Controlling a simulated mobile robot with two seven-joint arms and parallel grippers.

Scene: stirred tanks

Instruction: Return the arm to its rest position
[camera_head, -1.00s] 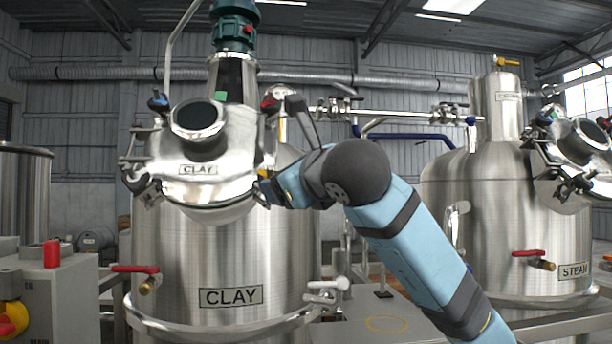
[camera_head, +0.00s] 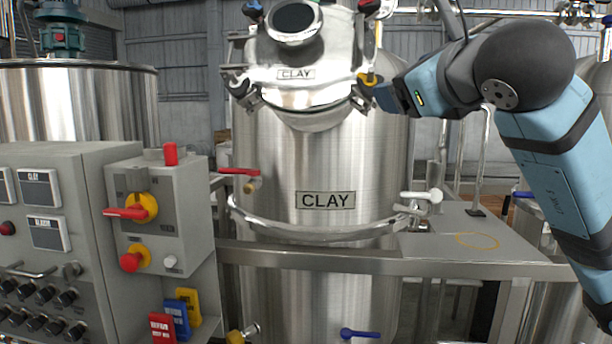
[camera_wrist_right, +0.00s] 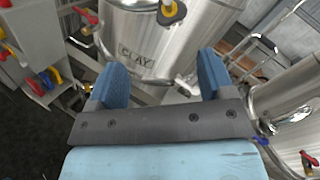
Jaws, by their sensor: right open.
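My right arm comes in from the right in the head view, with its blue and dark links raised in front of the CLAY tank (camera_head: 320,225). My right gripper (camera_head: 372,95) is beside the right edge of the tank's tilted round lid, close to a yellow-topped clamp. I cannot tell in this view whether it touches the clamp. In the right wrist view the two blue fingers of the right gripper (camera_wrist_right: 160,82) are wide apart with nothing between them. The CLAY tank (camera_wrist_right: 180,45) shows beyond the fingers. My left gripper is not in view.
A grey control box (camera_head: 160,215) with red and yellow switches stands at the left. A metal side table (camera_head: 465,235) with a yellow ring mark is right of the tank. A steel rail (camera_head: 390,262) crosses the front. Another steel tank (camera_head: 80,105) stands behind the control box.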

